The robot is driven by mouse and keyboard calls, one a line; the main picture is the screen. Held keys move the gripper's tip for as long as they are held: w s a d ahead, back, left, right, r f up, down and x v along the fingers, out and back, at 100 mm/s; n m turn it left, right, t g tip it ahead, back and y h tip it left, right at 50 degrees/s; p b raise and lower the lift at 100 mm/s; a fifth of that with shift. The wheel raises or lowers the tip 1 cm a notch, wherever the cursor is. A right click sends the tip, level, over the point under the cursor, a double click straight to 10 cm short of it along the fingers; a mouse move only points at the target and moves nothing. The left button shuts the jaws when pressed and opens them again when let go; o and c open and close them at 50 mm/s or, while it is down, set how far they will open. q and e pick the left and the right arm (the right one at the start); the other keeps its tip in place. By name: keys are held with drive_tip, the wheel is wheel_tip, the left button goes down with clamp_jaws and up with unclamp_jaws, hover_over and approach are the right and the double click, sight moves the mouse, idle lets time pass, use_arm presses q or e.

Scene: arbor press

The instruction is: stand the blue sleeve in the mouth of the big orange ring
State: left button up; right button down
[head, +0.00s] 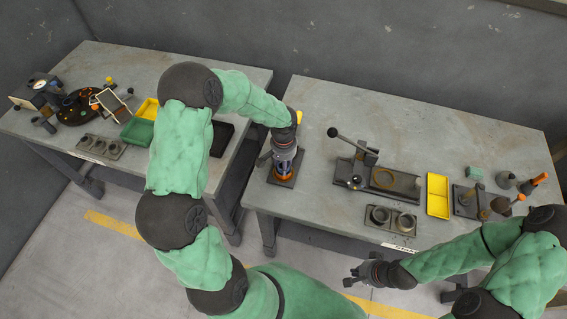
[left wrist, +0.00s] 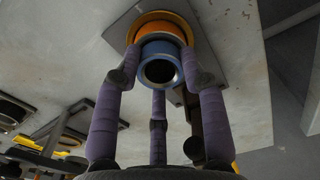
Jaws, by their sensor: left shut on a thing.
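My left gripper (head: 284,152) points down over the left end of the right-hand table. It is shut on the blue sleeve (left wrist: 160,50), whose dark round bore faces the left wrist camera. The big orange ring (left wrist: 187,29) shows behind the sleeve on a dark plate; it also shows low under the gripper in the head view (head: 284,174). The sleeve lines up roughly with the ring's mouth; I cannot tell if it is seated in it. My right gripper (head: 352,275) is open and empty, in front of the table's edge.
An arbor press (head: 352,172) with a long lever stands mid-table. A holder with two grey cups (head: 393,219), a yellow tray (head: 437,195) and small tools lie to its right. The left table (head: 150,62) carries a green bin and a dark turntable.

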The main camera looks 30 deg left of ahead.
use_arm(q)
drive_tip(key=shift+f, duration=0.1)
idle(0.5)
drive_tip(key=o, duration=1.3)
wheel_tip(320, 180, up, 7)
drive_tip(key=p, duration=0.4)
drive_tip(key=shift+s+f, duration=0.1)
